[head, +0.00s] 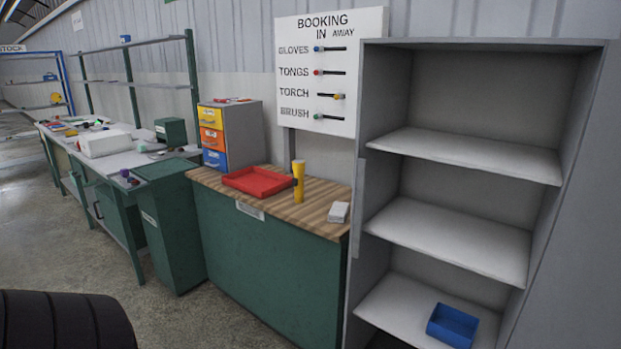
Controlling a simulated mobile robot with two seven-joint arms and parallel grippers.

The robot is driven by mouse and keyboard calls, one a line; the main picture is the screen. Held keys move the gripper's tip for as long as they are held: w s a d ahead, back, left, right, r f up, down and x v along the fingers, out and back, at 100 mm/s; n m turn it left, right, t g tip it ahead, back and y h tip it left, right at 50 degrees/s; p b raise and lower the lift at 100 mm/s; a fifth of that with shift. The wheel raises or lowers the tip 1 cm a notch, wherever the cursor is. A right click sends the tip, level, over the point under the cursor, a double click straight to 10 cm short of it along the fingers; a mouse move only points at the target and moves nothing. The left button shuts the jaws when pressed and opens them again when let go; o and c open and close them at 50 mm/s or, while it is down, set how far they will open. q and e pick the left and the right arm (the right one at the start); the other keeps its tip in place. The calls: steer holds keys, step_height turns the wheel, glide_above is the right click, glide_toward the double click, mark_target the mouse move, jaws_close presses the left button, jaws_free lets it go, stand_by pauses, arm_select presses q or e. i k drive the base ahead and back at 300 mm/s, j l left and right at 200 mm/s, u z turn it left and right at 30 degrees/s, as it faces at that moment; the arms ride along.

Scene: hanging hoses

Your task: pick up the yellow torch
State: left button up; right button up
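The yellow torch (298,183) stands upright on the wooden top of a green cabinet (318,208), with a small dark part on its left side. It is just right of a red tray (258,182) and left of a small white box (339,212). Neither of my grippers is in the head view, and nothing is holding the torch.
A grey shelf unit (470,155) with a blue bin (453,325) stands at the right. A green bin (172,225), coloured drawers (213,140) and a long workbench (110,155) are left. A "BOOKING IN" board (325,75) hangs behind.

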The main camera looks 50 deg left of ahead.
mark_target(298, 165)
steer(key=j, duration=0.45)
steer(key=i+j+z, duration=0.1)
steer(key=j, duration=0.35)
steer(key=j+u, duration=0.1)
steer(key=j, duration=3.45)
steer(key=i+z, duration=0.05)
